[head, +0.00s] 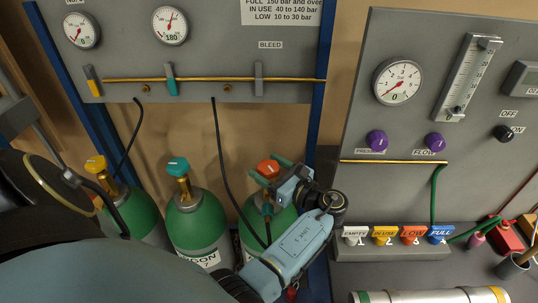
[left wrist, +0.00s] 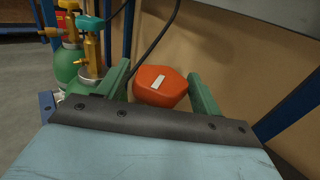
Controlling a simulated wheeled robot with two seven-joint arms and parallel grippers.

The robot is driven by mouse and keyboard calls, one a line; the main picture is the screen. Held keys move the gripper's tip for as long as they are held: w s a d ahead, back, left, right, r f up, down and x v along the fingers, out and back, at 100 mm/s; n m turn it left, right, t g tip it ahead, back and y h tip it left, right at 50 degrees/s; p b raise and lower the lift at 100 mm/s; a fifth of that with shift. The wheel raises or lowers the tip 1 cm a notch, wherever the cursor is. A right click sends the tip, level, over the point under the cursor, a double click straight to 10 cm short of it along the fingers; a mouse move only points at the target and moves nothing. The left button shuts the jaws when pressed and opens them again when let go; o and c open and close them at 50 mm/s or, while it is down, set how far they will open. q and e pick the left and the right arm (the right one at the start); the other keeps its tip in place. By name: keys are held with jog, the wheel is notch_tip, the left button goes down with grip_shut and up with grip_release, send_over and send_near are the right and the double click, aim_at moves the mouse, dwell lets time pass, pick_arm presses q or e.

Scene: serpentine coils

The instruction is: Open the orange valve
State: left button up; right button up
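The orange valve (head: 268,168) is a faceted knob on top of the rightmost green cylinder (head: 252,232). In the left wrist view the orange valve (left wrist: 160,86) has a small pale mark on its top and sits between my two green fingers. My left gripper (head: 270,174) is open, with a finger on either side of the knob. In the left wrist view, the left gripper (left wrist: 160,90) shows a gap between each finger and the knob. The cylinder's neck is partly hidden by my gripper. My right gripper is not in view.
Two more green cylinders stand to the left, one with a teal valve (head: 178,166), one with a yellow valve (head: 95,164). Black hoses (head: 220,150) hang from the gauge panel behind. A grey panel (head: 395,190) and status tags (head: 383,236) stand right.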

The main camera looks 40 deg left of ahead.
pick_arm(q)
jog(key=shift+o, duration=0.5)
jog(key=shift+d, duration=0.3)
jog(key=d+b, duration=0.2)
jog(key=d, duration=1)
jog(key=shift+d, duration=0.4)
jog(key=shift+s, duration=0.1)
